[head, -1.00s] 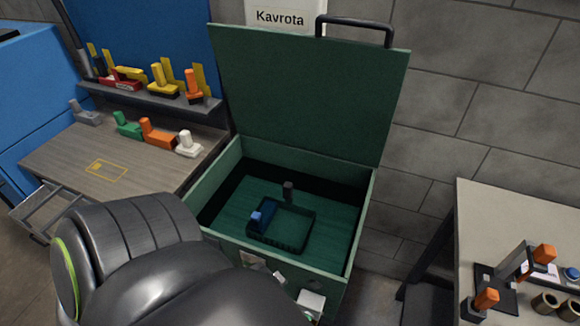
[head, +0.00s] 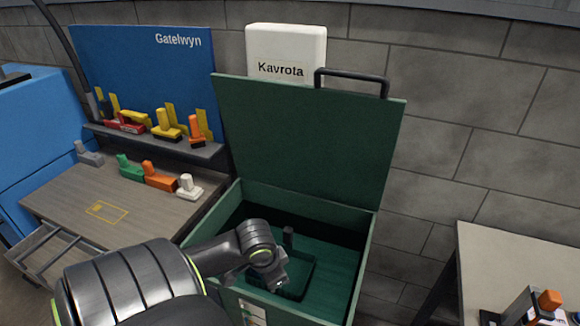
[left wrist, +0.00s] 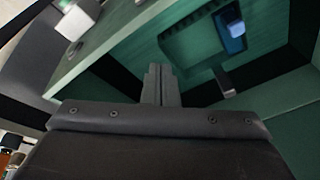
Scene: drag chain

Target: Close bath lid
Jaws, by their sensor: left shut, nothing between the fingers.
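The green bath (head: 363,262) stands against the wall with its green lid (head: 305,145) raised, leaning slightly back. A black bar handle (head: 351,75) is on the lid's top edge. My left arm reaches over the bath's front, and its gripper (head: 279,283) is low near the front edge, small and partly unclear. In the left wrist view the left gripper's fingers (left wrist: 160,84) are shut and empty, apart from the lid. That view also shows a dark green tray (left wrist: 184,30) and a blue piece (left wrist: 234,30) in the bath. My right gripper is out of view.
A workbench (head: 65,190) with colored blocks stands at the left, below a blue panel (head: 150,75). A white Kavrota box (head: 285,45) is on the wall behind the lid. A pale table (head: 520,255) stands at the right, with a gap before the bath.

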